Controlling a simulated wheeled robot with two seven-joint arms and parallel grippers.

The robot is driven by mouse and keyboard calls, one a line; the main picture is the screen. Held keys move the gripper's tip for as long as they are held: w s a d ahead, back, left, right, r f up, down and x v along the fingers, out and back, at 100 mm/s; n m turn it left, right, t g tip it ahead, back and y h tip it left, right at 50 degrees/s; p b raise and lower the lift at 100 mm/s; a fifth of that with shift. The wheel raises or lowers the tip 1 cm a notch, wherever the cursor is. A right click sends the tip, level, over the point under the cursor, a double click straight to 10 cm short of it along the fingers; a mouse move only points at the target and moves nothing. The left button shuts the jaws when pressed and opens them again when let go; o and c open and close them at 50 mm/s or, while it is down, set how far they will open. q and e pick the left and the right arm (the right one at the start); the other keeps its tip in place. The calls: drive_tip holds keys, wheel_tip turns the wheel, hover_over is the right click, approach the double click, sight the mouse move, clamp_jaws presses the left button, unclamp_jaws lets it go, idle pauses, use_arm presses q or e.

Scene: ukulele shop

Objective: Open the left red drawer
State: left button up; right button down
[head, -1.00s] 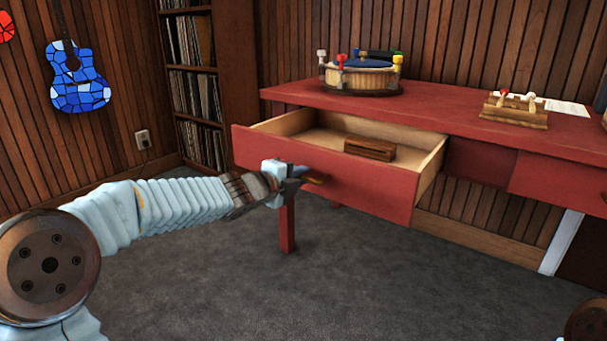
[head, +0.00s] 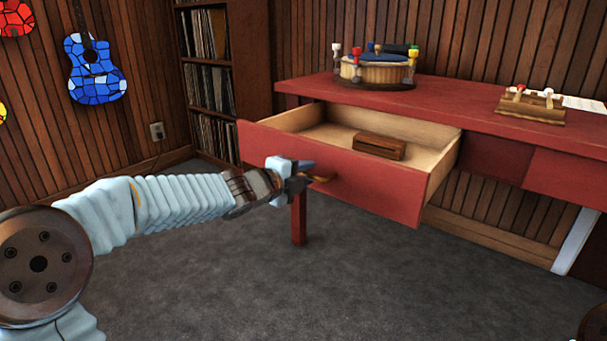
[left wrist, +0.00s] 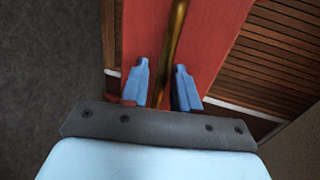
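The left red drawer (head: 350,180) stands well out from the red table (head: 420,103). Its pale wooden inside shows, with a small brown wooden block (head: 379,146) in it. A brass handle (head: 321,179) is on its red front. My left gripper (head: 302,175) is at this handle. In the left wrist view, the two blue fingers (left wrist: 160,85) are apart, with the brass handle (left wrist: 176,40) running between them and narrow gaps beside it. The red drawer front (left wrist: 205,45) is behind. My right gripper is not in view.
A record shelf (head: 210,85) and a blue guitar (head: 95,75) are behind at left. The grey carpet (head: 300,290) before the table is clear.

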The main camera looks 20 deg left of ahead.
use_arm(q)
drive_tip(key=p+v, duration=0.3)
drive_tip(key=v, duration=1)
drive_tip(key=shift+s+p, duration=0.4)
drive_tip(key=shift+a, duration=0.1)
drive_tip(key=d+f+n+g+p, duration=0.35)
drive_tip(key=f+n, duration=0.35)
drive_tip(key=f, duration=0.6)
drive_tip(key=d+f+n+g+p, duration=0.25)
drive_tip(key=d+f+n, duration=0.3)
drive_tip(key=f, duration=0.75)
drive_tip(key=s+d+f+n+g+p, duration=0.1)
drive_tip(key=s+d+f+n+g, duration=0.2)
drive_tip(key=s+f, duration=0.5)
drive_tip(key=s+d+f+n+g+y+p, duration=0.1)
drive_tip(key=s+f+n+g, duration=0.3)
drive_tip(key=s+f+n, duration=0.4)
drive_tip(key=s+d, duration=0.1)
drive_tip(key=s, duration=0.1)
drive_tip(key=shift+s+d+g, duration=0.4)
